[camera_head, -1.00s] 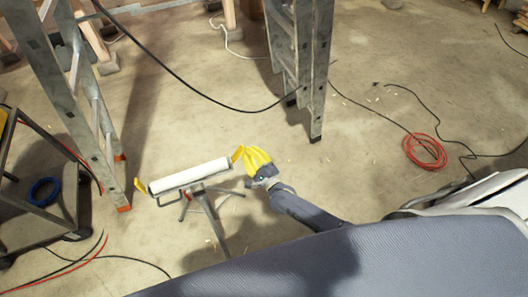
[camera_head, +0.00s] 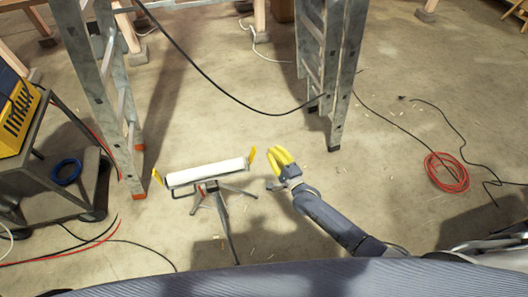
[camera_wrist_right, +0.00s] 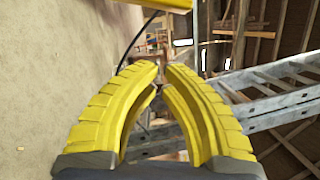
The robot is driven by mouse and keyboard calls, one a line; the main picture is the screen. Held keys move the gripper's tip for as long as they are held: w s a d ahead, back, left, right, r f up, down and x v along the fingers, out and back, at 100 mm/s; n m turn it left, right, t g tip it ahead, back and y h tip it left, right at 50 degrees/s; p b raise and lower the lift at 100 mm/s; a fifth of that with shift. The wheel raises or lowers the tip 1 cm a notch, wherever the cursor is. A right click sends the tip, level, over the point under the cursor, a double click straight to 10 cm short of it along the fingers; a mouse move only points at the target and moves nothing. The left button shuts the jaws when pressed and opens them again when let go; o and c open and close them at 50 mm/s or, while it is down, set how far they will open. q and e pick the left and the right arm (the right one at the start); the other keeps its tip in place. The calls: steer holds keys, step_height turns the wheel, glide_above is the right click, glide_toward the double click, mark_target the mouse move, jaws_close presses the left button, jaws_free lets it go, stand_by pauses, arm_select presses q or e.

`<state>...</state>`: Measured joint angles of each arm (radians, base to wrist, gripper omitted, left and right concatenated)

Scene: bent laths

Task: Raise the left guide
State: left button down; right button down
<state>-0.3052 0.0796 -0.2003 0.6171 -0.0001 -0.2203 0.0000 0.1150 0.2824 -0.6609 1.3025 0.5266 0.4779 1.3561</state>
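A roller stand with a white roller (camera_head: 208,173) stands on the floor left of centre in the head view. The left guide (camera_head: 157,177) is a small yellow tab at the roller's left end, leaning outward. The right guide (camera_head: 252,158) is a similar yellow tab at the other end. My right gripper (camera_head: 276,150) has yellow fingers and is just right of the right guide, seemingly apart from it. In the right wrist view its curved fingertips (camera_wrist_right: 161,72) come together with nothing seen between them. My left gripper is not in view.
A metal stepladder (camera_head: 322,75) stands behind the roller, and another ladder leg (camera_head: 100,100) rises at left. A cart (camera_head: 45,170) is at far left. A red cable coil (camera_head: 446,172) lies at right. A black cable hangs across the back. Floor around the stand is mostly clear.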

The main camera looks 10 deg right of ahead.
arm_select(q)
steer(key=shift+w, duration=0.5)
arm_select(e)
steer(key=v, duration=0.9)
steer(key=shift+s, duration=0.45)
steer(key=shift+f, duration=0.1)
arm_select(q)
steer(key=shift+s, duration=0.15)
